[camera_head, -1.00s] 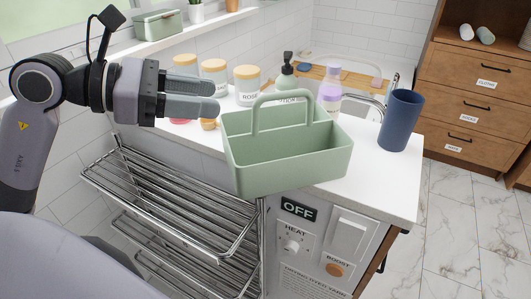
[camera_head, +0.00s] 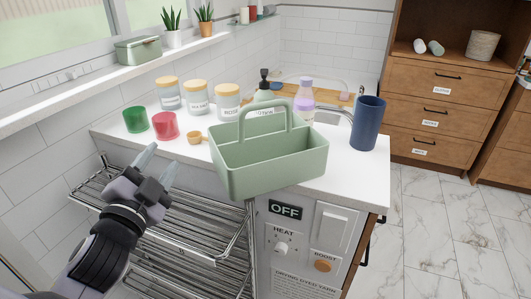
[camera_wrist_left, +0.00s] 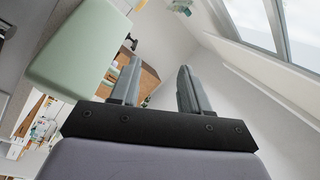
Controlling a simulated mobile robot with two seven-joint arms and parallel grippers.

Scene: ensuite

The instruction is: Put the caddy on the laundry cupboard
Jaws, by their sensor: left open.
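The caddy (camera_head: 268,165) is a pale green open box with an arched handle. It stands upright at the front edge of the white counter (camera_head: 345,185), above the OFF panel. My left gripper (camera_head: 158,168) is open and empty, left of the caddy and apart from it, over the wire rack. In the left wrist view the two fingers (camera_wrist_left: 158,85) are spread with nothing between them, and a pale green surface (camera_wrist_left: 80,50), likely the caddy, fills the upper left. My right gripper is not in view. No label in view names the laundry cupboard.
A blue cup (camera_head: 367,123) stands right of the caddy. Green (camera_head: 136,119) and red (camera_head: 165,125) cups, a wooden scoop (camera_head: 196,137), jars (camera_head: 198,97) and bottles (camera_head: 304,101) stand left and behind. A wire rack (camera_head: 190,225) juts out below. Wooden drawers (camera_head: 435,110) stand at the back right.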

